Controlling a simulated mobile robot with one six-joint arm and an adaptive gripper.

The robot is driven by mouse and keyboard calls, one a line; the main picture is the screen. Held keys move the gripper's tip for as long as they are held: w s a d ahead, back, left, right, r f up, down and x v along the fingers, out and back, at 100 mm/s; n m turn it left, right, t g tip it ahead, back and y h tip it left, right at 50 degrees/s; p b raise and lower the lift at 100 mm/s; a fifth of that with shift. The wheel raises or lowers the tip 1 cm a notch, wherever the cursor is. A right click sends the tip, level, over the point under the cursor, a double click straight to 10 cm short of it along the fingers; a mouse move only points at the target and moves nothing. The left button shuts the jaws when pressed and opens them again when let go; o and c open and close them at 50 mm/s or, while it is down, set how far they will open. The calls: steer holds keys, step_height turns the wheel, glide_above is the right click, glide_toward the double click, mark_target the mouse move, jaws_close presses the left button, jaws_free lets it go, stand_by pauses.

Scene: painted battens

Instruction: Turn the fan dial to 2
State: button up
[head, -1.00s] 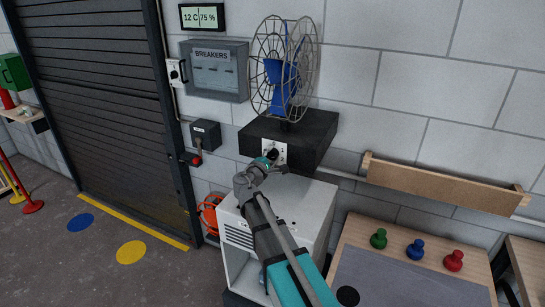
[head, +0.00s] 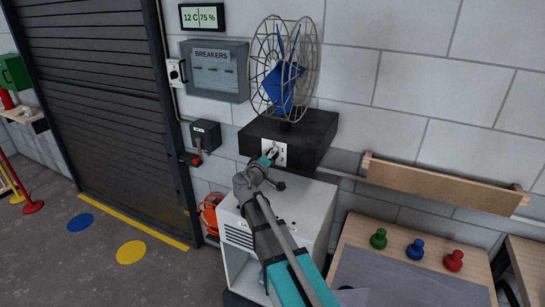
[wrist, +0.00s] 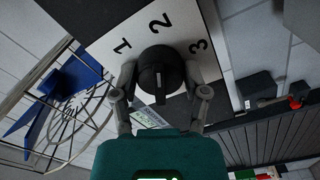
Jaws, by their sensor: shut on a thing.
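The fan (head: 284,72) stands on a black box (head: 305,135), whose front carries a white dial plate (head: 281,153). In the wrist view the plate (wrist: 184,22) shows 1, 2 and 3 in an arc around a black dial (wrist: 158,66). The 2 is at the top middle, 1 at left and 3 at right. A pale mark shows on the dial's face, but which number it points to I cannot tell. My gripper (head: 271,155) is at the plate, and in the wrist view its fingers (wrist: 162,83) are shut on the dial from both sides.
A breaker box (head: 216,70) and a grey switch box (head: 205,135) are on the wall to the left. A white cabinet (head: 315,205) stands below my gripper. A wooden shelf (head: 440,185) and a table with coloured knobs (head: 416,248) are at right.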

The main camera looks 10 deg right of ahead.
steer(key=shift+s+f+m, duration=0.1)
steer(key=shift+s+m, duration=0.05)
steer(key=shift+m, duration=0.25)
steer(key=o, duration=1.1)
steer(key=shift+d, duration=0.1)
steer(key=shift+o, duration=0.2)
steer(key=v, duration=1.2)
